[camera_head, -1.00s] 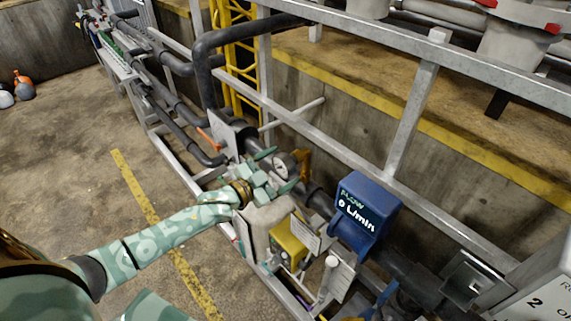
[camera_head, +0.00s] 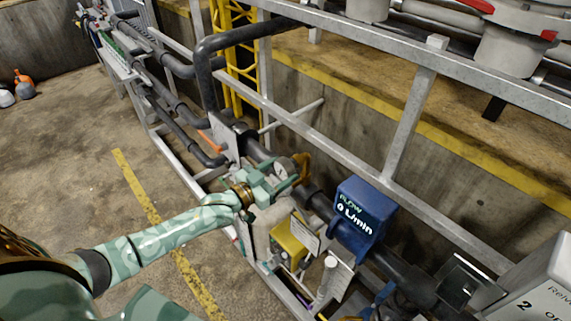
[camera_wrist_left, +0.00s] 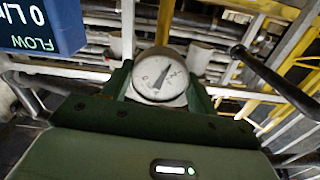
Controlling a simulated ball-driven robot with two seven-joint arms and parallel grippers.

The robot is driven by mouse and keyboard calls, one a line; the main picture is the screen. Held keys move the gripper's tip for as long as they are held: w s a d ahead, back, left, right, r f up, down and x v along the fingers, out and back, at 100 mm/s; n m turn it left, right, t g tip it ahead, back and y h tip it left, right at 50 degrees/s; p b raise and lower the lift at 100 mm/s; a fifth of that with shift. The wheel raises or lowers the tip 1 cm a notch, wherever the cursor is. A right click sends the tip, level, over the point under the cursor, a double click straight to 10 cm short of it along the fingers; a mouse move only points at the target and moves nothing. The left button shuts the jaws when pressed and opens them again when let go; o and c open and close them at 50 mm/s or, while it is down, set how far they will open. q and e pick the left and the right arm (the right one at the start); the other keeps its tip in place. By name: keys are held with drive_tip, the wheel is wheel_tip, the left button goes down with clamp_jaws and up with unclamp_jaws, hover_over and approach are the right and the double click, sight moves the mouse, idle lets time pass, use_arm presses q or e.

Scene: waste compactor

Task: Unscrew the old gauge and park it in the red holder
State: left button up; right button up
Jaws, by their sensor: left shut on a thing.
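The old gauge, with a round white dial and a dark needle, sits at the pipe run in the head view (camera_head: 283,168). It faces the camera in the left wrist view (camera_wrist_left: 160,76), with a green finger on either side. My left gripper (camera_head: 279,179) is shut on the gauge. Its fingers hide part of the gauge and its threaded joint, so I cannot tell how far it is screwed in. I cannot make out the red holder in either view. My right gripper is not in view.
A yellow handle (camera_head: 302,167) stands right behind the gauge. A blue flow meter (camera_head: 361,217) reading 0 L/min is to the right. A yellow box (camera_head: 289,243) stands below. Grey rails (camera_head: 330,149) run behind the pipes. The floor at left is open.

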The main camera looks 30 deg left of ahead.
use_arm(q)
drive_tip(key=n+p, duration=0.1)
drive_tip(key=n, duration=0.2)
drive_tip(key=shift+r+n, duration=0.1)
drive_tip(key=shift+n, duration=1)
drive_tip(key=n+p, duration=0.1)
drive_tip(key=n, duration=0.1)
drive_tip(key=shift+n, duration=1.6)
